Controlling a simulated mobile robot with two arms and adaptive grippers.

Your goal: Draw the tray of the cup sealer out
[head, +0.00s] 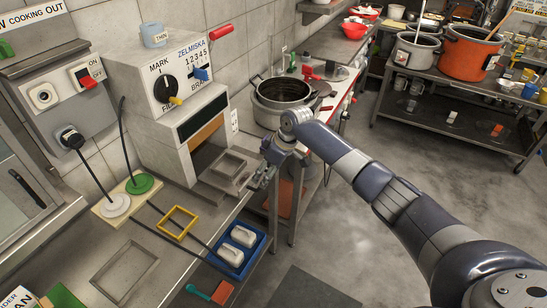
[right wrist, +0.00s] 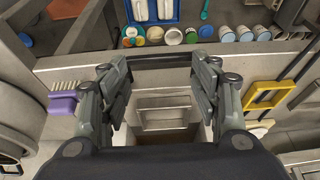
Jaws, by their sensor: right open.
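The cup sealer (head: 182,85) is a pale box with a black dial, standing against the wall at the left in the head view. Its grey tray (head: 228,170) has a square recess and lies at the mouth of the low opening. In the right wrist view the tray (right wrist: 165,112) shows between and beyond my fingers. My right gripper (head: 262,178) is at the tray's front right end in the head view. In the right wrist view the right gripper (right wrist: 162,66) is open, with nothing clearly held. Contact with the tray cannot be told. My left gripper is not in view.
A yellow frame (head: 178,222) and a blue tray (head: 238,268) with white pieces lie on the counter in front. A large pot (head: 282,100) stands right of the sealer. Green and white discs with cables lie at left. Floor at right is open.

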